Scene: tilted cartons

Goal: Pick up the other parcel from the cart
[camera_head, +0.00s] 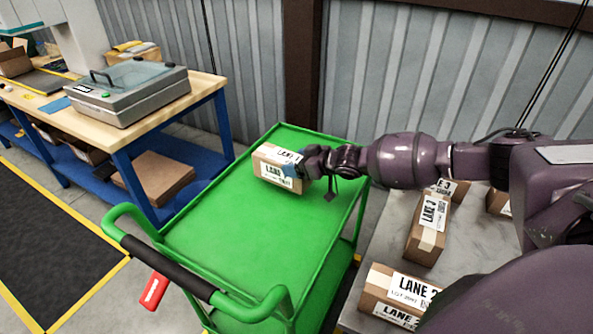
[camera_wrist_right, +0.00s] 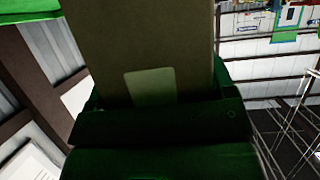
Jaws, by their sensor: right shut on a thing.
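A brown parcel (camera_head: 275,170) with white labels is at the far part of the green cart (camera_head: 225,230). The visible text on its label begins with "LANE"; the rest is covered by my gripper. My right gripper (camera_head: 303,168) comes in from the right and is shut on the parcel's right end. In the right wrist view, the parcel (camera_wrist_right: 140,45) fills the upper middle, close against the dark gripper (camera_wrist_right: 155,115). I cannot tell whether the parcel touches the cart top. The rest of the visible cart top is bare. My left gripper is not in view.
Several labelled cartons, among them a "LANE 2" carton (camera_head: 395,295) and a tilted carton (camera_head: 428,228), stand on a grey surface (camera_head: 388,235) at the right. A workbench (camera_head: 125,135) with a grey machine (camera_head: 128,92) stands at the left. The cart's handle (camera_head: 175,275) is at the near side.

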